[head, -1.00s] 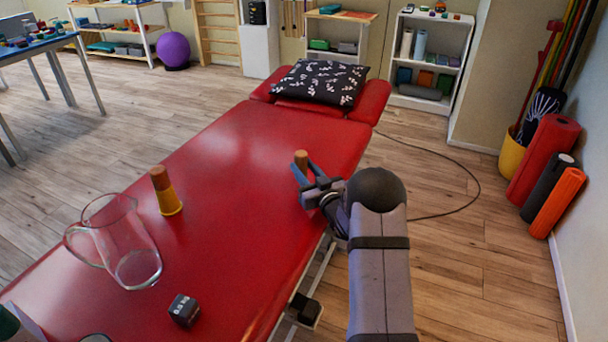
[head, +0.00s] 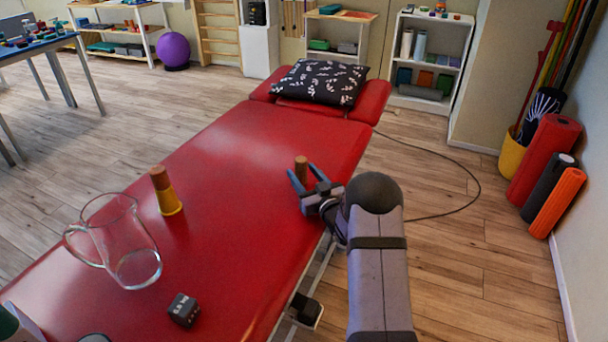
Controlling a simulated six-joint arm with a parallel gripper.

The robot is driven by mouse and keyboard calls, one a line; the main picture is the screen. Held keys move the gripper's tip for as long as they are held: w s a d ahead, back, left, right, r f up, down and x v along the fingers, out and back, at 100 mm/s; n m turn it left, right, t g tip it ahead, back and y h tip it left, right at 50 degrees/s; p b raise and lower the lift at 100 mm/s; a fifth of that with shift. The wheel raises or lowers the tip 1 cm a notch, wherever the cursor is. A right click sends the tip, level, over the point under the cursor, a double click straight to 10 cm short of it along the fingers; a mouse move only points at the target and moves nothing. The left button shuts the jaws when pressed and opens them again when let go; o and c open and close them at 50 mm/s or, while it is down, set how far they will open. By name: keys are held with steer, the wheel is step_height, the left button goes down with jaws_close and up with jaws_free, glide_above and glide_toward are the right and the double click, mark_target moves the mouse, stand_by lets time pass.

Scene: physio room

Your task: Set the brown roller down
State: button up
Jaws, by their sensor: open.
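The brown roller (head: 301,167) is upright near the right edge of the red treatment couch (head: 235,160). It appears to stand on the couch, though its foot is partly hidden by my gripper. My gripper (head: 307,178) is open, with its blue fingers spread to either side of the roller and a gap showing on the left. Whether the right finger touches the roller, I cannot tell.
A brown cylinder (head: 160,177) sits in a yellow cup (head: 169,202) to the left. A glass jug (head: 118,245) and a dark grey cube (head: 183,309) are nearer. A patterned black pillow (head: 319,82) lies at the far end. The couch's middle is clear.

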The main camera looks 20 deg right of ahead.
mark_target(306, 174)
steer(key=s, duration=0.2)
steer(key=s+d, duration=0.1)
steer(key=s, duration=0.2)
steer(key=shift+s+f, duration=0.1)
steer(key=shift+s, duration=0.2)
steer(key=shift+o, duration=0.5)
steer(key=shift+s, duration=0.85)
steer(key=shift+a+b, duration=0.3)
steer(key=shift+w+a, duration=0.2)
steer(key=shift+w, duration=3.5)
steer(key=shift+c, duration=0.4)
